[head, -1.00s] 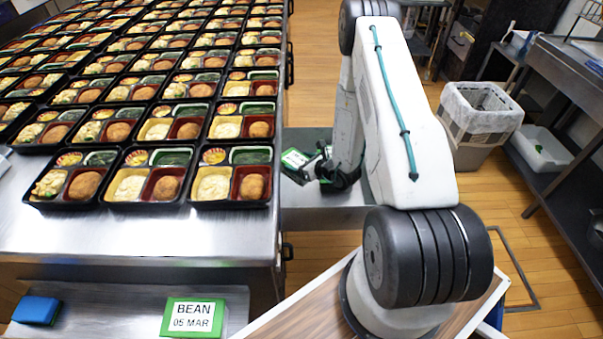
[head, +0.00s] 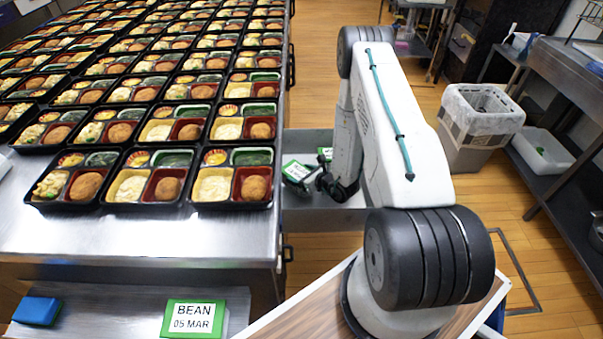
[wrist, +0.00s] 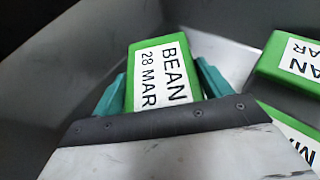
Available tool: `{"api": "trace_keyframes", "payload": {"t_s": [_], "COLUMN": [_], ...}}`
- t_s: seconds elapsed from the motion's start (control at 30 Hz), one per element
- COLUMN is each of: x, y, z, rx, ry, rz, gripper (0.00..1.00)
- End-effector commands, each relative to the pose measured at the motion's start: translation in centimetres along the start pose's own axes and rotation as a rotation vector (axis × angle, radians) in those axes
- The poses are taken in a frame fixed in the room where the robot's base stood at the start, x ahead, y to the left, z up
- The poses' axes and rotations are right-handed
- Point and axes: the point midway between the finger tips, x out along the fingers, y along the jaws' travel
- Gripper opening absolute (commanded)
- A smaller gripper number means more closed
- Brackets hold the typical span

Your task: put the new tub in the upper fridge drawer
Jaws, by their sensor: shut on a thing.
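My gripper (wrist: 161,92) is shut on a green tub (wrist: 140,58) with a white label reading BEAN 28 MAR. One finger shows on each side of it, inside a grey metal drawer (wrist: 225,52). Whether the tub touches the drawer floor I cannot tell. In the head view my gripper (head: 325,182) is at the open drawer (head: 320,220) right of the counter, partly hidden by my arm. Another green tub with a white label (head: 180,319), BEAN 05 MAR, lies on the low front shelf.
Two more green labelled tubs, one upper (wrist: 290,62) and one lower (wrist: 292,130), lie right of the held one. Rows of bento trays (head: 233,203) cover the counter. A blue block (head: 37,311) lies on the front shelf. A bin (head: 478,125) stands on the floor to the right.

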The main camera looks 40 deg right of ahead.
Motion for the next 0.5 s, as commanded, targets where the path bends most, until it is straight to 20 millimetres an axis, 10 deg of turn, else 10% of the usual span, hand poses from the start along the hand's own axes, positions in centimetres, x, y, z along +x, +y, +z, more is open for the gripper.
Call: {"api": "trace_keyframes", "payload": {"t_s": [0.13, 0.17, 0.2, 0.5], "x": [0.08, 0.07, 0.07, 0.04], "y": [-0.03, -0.01, -0.01, -0.01], "z": [-0.08, -0.11, -0.11, -0.02], "rx": [-0.001, 0.0, 0.0, 0.0], "ry": [-0.002, -0.001, -0.001, -0.001], "rz": [0.0, 0.0, 0.0, 0.0], "gripper": [0.45, 0.85, 0.97, 0.99]}}
